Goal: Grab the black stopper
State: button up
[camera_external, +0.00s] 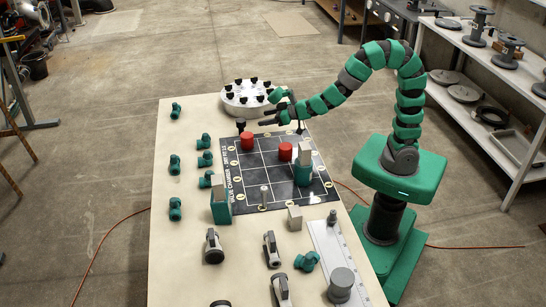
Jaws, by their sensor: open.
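A small black stopper (240,125) stands upright on the table by the far left corner of the dark gridded board. Several similar black pieces (254,80) stand on a round white holder (240,108) at the table's far end. My gripper (264,117) reaches in from the right, just in front of the holder, with its dark fingers pointing left. It is open and looks empty. Its fingertips are to the right of the single stopper and appear apart from it. The stopper's lower part is small and hard to make out.
The board (262,170) carries two red cylinders (285,151) near my gripper and a green block (302,172). Green fittings (175,165) line the left side. Grey valves (213,246) and a white ruled strip (330,250) lie in front. Shelves (480,110) stand at the right.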

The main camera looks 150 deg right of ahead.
aim_at(244, 121)
jog(key=b+x, duration=0.1)
jog(key=x, duration=0.5)
jog(key=shift+b+x, duration=1.3)
jog(key=shift+x, duration=1.25)
jog(key=shift+r, duration=0.15)
jog(key=c, duration=1.1)
